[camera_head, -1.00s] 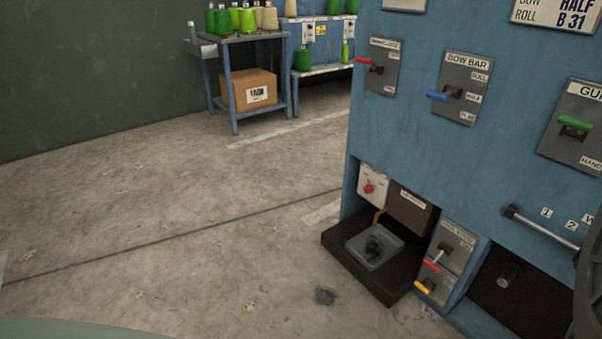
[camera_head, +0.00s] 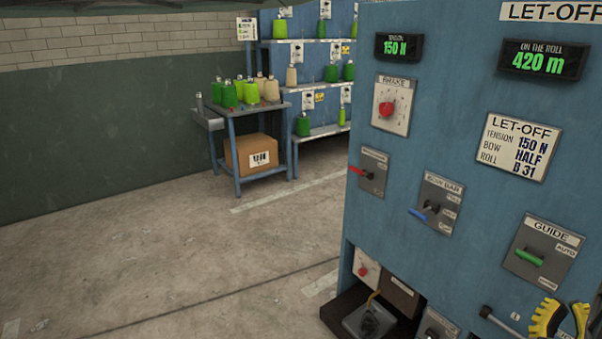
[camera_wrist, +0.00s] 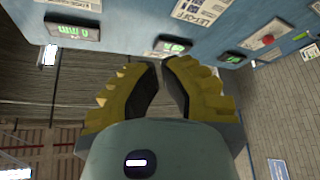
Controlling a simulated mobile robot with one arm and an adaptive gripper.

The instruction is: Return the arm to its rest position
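My gripper (camera_head: 566,312) shows at the bottom right of the head view, in front of the lower right part of the blue let-off panel (camera_head: 455,130). Its two yellow toothed fingers stand apart with nothing visible between them. In the wrist view, my gripper (camera_wrist: 160,66) points toward the panel's displays, with a narrow gap between the fingertips. The rest of my arm is out of the head view.
The panel carries a brake knob (camera_head: 387,109), a bow bar lever (camera_head: 424,213) and a green guide lever (camera_head: 529,257). A side table (camera_head: 255,112) with bobbins and a shelf (camera_head: 322,130) stand behind. The floor at left is clear.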

